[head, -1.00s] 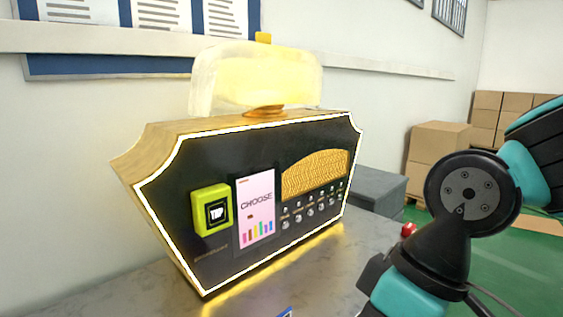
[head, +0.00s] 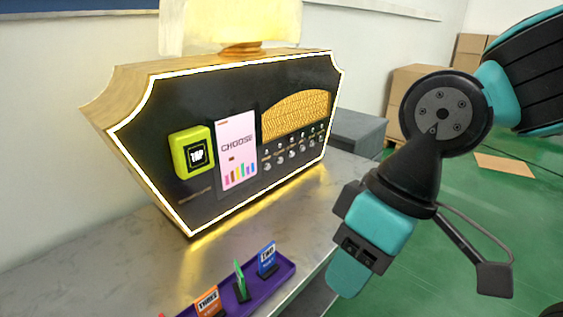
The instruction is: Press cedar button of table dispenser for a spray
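My gripper (head: 347,280) is at lower right, pointing down, in front of and apart from the dispenser. Its fingers show from the side, and I cannot tell whether they are open or shut.
A purple tray (head: 287,272) with small upright cards lies at the table's front edge. A green TAP pad (head: 193,153) and a CHOOSE panel (head: 236,150) are left of the buttons. Grey box (head: 360,132) stands behind right. Table between tray and dispenser is clear.

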